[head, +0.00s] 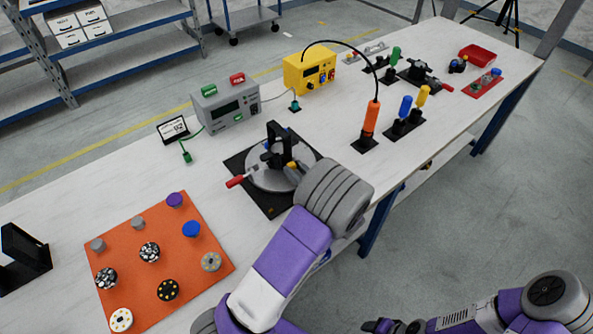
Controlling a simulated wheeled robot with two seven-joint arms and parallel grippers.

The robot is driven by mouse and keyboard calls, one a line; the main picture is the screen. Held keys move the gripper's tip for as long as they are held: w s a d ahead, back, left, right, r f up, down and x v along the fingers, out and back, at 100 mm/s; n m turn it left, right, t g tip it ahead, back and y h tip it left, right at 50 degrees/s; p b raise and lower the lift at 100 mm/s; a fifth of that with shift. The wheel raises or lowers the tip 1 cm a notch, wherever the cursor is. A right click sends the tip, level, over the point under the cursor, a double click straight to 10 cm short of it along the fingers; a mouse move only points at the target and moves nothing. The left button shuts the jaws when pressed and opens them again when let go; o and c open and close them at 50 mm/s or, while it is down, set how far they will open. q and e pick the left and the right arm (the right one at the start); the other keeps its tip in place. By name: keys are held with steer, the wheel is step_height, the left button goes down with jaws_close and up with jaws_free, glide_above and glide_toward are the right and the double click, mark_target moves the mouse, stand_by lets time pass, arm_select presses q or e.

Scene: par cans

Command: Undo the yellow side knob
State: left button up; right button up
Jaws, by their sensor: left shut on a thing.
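A black bracket fixture (275,146) stands on a round grey plate (262,178) over a black base (236,163). A small yellow knob (291,164) shows at the right side of the bracket, partly hidden. A red-handled part (235,182) sticks out at the left of the plate. My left gripper (297,168) reaches in from the lower right and is shut on the yellow knob; its fingers are mostly hidden by my grey wrist. My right gripper (382,326) is low at the bottom edge, away from the table, and its opening is unclear.
An orange board (190,262) with several round knobs lies at the front left, beside a black holder (22,256).

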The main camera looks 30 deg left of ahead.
arm_select(q)
steer(key=n, duration=0.3)
steer(key=shift+n, duration=0.4)
steer(key=o, duration=1.1)
steer(key=shift+c, duration=0.2)
steer(key=p+v, duration=0.1)
steer(key=v, duration=0.5)
steer(key=shift+s+d, duration=0.15)
steer(key=shift+d, duration=0.2)
steer(key=shift+s+d, duration=0.25)
steer(key=shift+d, duration=0.15)
